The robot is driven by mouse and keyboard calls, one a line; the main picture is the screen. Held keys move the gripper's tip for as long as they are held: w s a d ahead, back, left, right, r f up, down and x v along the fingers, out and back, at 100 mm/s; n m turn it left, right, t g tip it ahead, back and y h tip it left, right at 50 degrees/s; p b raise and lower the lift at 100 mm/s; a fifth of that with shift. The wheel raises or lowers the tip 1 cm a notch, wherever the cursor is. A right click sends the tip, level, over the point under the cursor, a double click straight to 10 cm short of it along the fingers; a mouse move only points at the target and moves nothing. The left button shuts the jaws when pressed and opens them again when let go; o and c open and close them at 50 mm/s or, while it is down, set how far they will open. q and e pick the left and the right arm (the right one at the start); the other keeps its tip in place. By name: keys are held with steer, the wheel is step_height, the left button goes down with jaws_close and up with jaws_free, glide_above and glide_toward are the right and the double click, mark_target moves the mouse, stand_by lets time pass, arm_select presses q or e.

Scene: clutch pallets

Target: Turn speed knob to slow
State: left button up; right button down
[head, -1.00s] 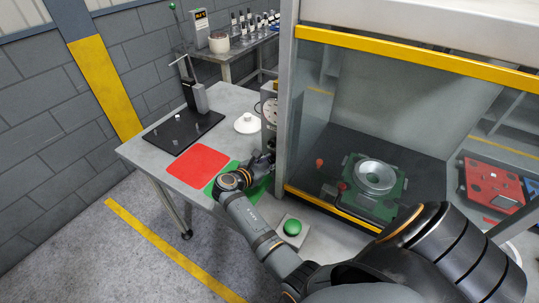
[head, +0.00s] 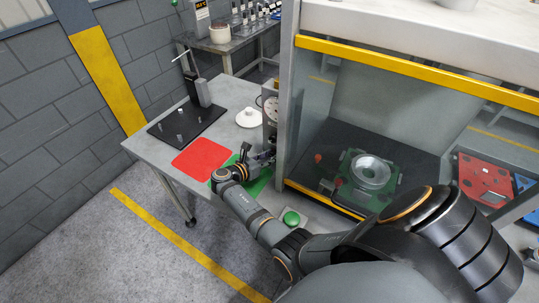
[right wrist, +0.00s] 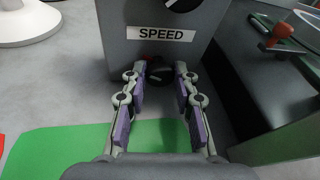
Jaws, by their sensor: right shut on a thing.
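The speed knob (right wrist: 160,73) is a small dark round knob on the front of a grey control box (right wrist: 210,45), under a white SPEED label (right wrist: 161,34). Its pointer direction is hard to make out; a bit of red shows at its upper left. My right gripper (right wrist: 161,80) is shut on the knob, one finger on each side. In the head view my right gripper (head: 262,160) is at the box (head: 270,103) beside the press frame, and the knob is hidden there. My left gripper is not in view.
A green mat (head: 257,186) lies under my right gripper, with a red mat (head: 202,159) to its left. A green button (head: 291,218) is near the front edge. The press frame (head: 291,90) stands close on the right.

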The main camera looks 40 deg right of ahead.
mark_target(273, 136)
steer(key=c, duration=1)
jaws_free()
step_height(273, 136, up, 10)
steer(key=shift+f, duration=0.1)
steer(key=shift+c, duration=0.2)
